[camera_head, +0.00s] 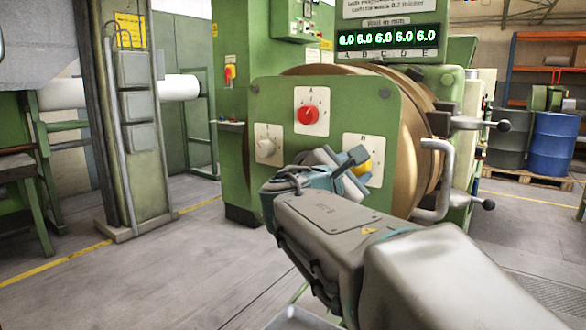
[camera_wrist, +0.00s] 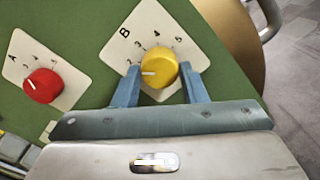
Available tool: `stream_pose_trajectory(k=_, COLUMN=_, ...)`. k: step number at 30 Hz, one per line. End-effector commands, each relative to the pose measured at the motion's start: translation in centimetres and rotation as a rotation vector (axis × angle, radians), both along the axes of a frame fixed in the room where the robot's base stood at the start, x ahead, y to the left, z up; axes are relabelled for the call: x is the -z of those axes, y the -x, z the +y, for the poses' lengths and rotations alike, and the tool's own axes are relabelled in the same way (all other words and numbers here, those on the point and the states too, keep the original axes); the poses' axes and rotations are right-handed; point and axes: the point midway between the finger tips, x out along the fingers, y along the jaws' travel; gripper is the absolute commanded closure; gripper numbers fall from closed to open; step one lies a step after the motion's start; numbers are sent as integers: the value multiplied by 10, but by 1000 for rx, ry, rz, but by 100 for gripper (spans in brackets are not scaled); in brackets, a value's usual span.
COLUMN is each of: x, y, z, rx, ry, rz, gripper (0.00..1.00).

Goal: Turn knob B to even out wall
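Knob B is the yellow round knob (camera_wrist: 157,70) on a white plate (camera_wrist: 116,58) marked B, with a number scale around it. Its white mark points left in the wrist view. In the head view the yellow knob (camera_head: 363,166) is partly hidden behind my gripper (camera_head: 342,164). In the wrist view the blue fingers of my gripper (camera_wrist: 160,76) stand on the left and right of the knob, their tips against its sides with no clear gap.
The red knob A (camera_wrist: 43,86) is left of knob B, on its own plate; it also shows in the head view (camera_head: 308,115). A pale knob (camera_head: 266,148) sits lower left on the green panel (camera_head: 380,105). Handles (camera_head: 488,204) project from the machine's right side.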

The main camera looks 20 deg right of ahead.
Motion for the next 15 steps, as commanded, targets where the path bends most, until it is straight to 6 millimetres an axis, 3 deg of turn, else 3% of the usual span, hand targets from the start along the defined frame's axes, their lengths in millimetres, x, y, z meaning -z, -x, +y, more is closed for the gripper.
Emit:
stream_pose_trajectory(k=2, x=0, y=0, z=0, rx=-1, ry=0, rz=1, gripper=42)
stream_pose_trajectory(k=11, x=0, y=1, z=1, rx=-1, ry=1, rz=0, gripper=42)
stream_pose_trajectory(k=15, x=-1, y=8, z=12, rx=-4, ry=2, rz=-3, gripper=42)
